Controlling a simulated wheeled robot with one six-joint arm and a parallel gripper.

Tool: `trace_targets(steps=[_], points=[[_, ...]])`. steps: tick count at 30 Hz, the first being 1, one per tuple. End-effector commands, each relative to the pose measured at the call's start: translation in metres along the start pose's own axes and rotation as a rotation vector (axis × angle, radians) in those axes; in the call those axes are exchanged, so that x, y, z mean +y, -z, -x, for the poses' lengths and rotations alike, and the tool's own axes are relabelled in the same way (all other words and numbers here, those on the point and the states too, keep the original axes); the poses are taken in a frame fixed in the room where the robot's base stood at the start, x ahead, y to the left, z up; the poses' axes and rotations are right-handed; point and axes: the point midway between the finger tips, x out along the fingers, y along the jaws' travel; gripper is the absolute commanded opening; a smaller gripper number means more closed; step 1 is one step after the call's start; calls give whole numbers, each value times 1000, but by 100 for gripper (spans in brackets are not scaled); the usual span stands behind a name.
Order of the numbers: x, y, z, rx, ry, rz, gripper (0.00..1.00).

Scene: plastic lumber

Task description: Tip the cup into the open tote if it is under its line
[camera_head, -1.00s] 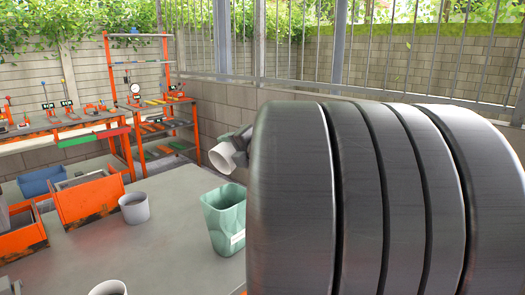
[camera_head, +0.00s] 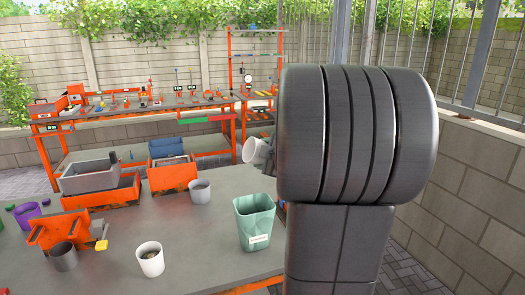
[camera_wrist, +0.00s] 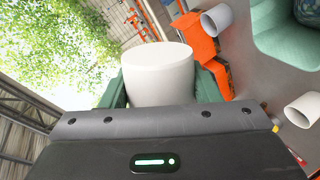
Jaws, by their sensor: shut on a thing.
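My gripper (camera_wrist: 161,88) is shut on a white cup (camera_wrist: 158,66), with one green finger on either side of it in the wrist view. In the head view this cup (camera_head: 254,151) is held tilted above the table's far edge, beside my dark arm, which hides part of it and most of the gripper. I see no fill line on the cup, and its contents cannot be told. An open grey tote (camera_head: 88,181) sits at the left in an orange holder. An open pale green bin (camera_head: 254,225) with a white label stands upright on the table below the held cup.
On the grey table (camera_head: 205,250) stand a white cup with something in it (camera_head: 150,262), two grey cups (camera_head: 200,192) (camera_head: 64,260) and a purple cup (camera_head: 27,216). A blue bin (camera_head: 166,148) and an orange box (camera_head: 173,177) are behind.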

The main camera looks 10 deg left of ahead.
Motion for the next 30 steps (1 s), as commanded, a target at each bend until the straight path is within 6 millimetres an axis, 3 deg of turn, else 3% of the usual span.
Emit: trace_targets(steps=[8,18,30], points=[[21,2,8,85,15,-256,32],[48,2,17,253,41,-735,32],[58,-3,20,362,57,-1041,32]])
